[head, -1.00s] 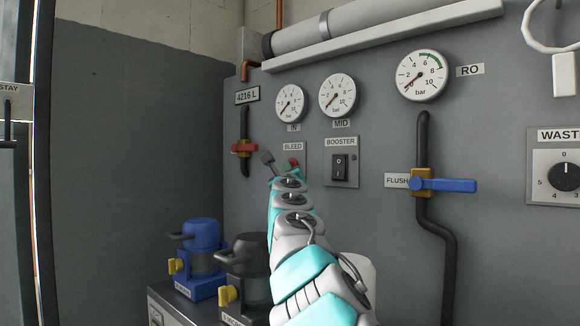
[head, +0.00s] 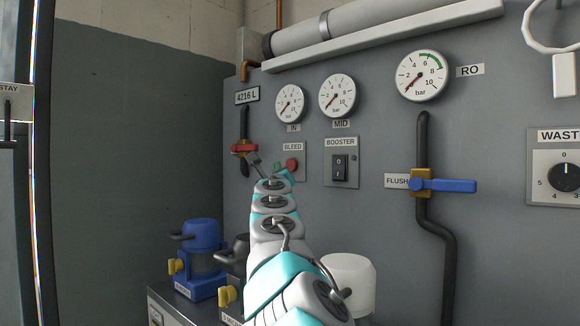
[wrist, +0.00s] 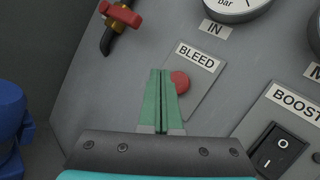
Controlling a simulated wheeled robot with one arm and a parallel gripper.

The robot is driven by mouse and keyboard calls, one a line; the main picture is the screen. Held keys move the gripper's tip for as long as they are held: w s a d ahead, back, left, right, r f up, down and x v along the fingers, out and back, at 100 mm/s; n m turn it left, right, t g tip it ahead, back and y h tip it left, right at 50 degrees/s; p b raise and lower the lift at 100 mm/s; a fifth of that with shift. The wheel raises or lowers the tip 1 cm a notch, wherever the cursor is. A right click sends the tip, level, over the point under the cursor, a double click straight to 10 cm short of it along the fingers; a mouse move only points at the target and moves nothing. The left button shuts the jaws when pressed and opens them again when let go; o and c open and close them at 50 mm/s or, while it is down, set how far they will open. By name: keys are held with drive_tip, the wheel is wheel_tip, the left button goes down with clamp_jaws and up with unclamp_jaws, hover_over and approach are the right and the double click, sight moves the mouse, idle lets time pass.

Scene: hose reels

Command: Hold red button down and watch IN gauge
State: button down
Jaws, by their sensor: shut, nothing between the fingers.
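The red button (head: 291,165) sits on the BLEED plate (head: 300,174) on the grey wall panel. It also shows in the wrist view (wrist: 182,82), just right of my fingertips, which cover its left edge. My gripper (wrist: 160,74) has its green fingers shut together with nothing between them. In the head view my gripper (head: 277,168) is just left of the button; I cannot see any contact. The round white IN gauge (head: 290,103) is above the button, its needle at the low end of the scale. Only its lower part shows in the wrist view (wrist: 238,8).
A red-handled valve (head: 244,148) on a dark pipe is left of the button. The BOOSTER switch (head: 340,167) is to its right. Blue (head: 201,260) and dark canisters and a white container (head: 349,280) stand below. The FLUSH valve (head: 440,185) is farther right.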

drive_tip(key=shift+s+a, duration=0.95)
drive_tip(key=shift+s, duration=0.05)
